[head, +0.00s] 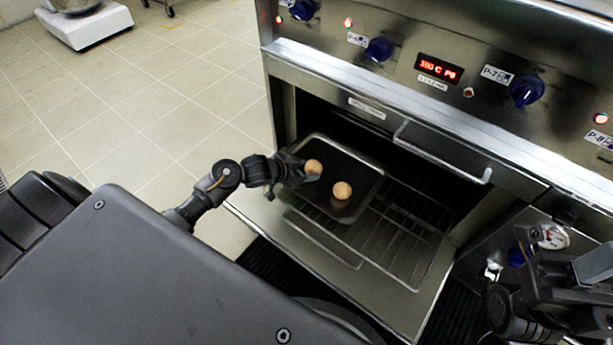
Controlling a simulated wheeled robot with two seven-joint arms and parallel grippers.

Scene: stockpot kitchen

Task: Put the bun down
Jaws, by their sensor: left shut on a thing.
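My left gripper (300,174) reaches in from the left over the dark baking tray (359,167) in the open oven. It is shut on a small tan bun (313,167), whose lower side is partly hidden by the fingers. I cannot tell whether this bun touches the tray. A second bun (342,190) is on the tray, just right of and nearer than the held one, apart from the gripper. Dark parts of my right arm show at the lower right, but I cannot make out its fingers.
The oven's wire rack (405,235) extends under and right of the tray. The oven door (375,270) is folded down in front. A handle bar (440,155) crosses the upper opening. Blue knobs and a red display (440,69) are above. A white scale (85,24) is at the far left.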

